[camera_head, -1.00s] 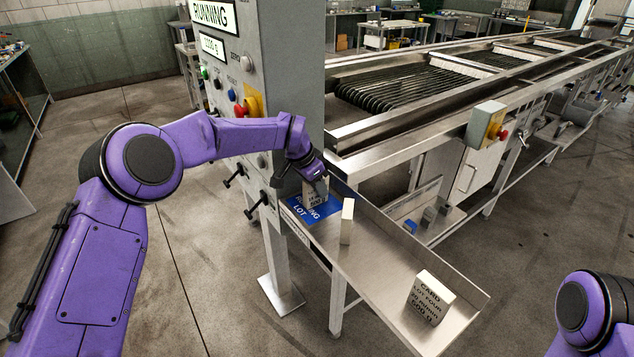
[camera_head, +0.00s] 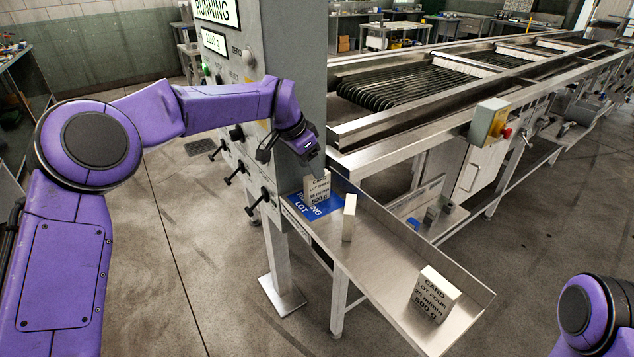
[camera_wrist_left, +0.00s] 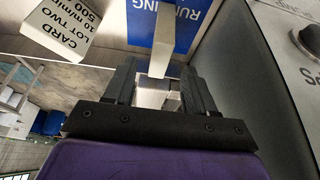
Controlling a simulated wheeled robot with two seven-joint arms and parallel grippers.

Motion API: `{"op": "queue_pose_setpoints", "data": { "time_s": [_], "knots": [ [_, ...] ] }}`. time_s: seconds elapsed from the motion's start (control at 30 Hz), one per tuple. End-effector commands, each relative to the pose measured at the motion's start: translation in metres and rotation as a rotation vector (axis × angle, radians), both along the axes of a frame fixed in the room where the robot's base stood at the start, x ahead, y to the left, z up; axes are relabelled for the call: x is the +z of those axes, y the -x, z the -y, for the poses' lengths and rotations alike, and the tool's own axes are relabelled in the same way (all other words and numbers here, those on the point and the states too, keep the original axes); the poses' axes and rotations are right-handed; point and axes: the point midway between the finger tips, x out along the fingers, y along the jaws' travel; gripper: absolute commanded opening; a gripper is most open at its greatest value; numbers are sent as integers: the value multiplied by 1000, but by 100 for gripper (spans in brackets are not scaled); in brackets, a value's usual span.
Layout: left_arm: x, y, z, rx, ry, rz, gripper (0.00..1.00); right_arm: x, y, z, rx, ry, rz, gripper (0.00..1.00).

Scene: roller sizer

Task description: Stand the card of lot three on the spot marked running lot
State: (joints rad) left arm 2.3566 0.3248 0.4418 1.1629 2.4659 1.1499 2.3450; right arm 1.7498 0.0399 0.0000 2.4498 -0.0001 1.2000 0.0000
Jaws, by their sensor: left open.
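The card of lot three (camera_head: 317,187) stands upright on the blue spot marked running lot (camera_head: 326,205), on the tray's far left end. My left gripper (camera_head: 291,155) is open just above and to the left of this card, apart from it as far as the head view shows. In the left wrist view, the card (camera_wrist_left: 174,32) shows as a narrow grey shape ahead of the spread fingers, over the blue spot (camera_wrist_left: 143,20). Part of the spot is hidden by the card. My right gripper is out of view.
The card of lot two (camera_wrist_left: 64,28) stands on the tray, edge-on in the head view (camera_head: 349,217). The card of lot four (camera_head: 433,295) stands near the right end. The tray (camera_head: 385,262) has bare metal between them. A grey control column (camera_head: 290,90) rises beside my left gripper.

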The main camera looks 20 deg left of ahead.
Motion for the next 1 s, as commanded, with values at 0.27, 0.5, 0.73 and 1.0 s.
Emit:
{"op": "queue_pose_setpoints", "data": {
  "time_s": [0.27,0.5,0.73,1.0],
  "knots": [
    [41,14,-11,1,0,0,55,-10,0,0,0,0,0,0],
    [45,15,-12,0,-1,-1,55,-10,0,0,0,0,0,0],
    [45,15,-12,1,0,-1,55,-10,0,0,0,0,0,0],
    [45,15,-12,0,-1,-1,55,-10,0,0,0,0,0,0]
  ]
}}
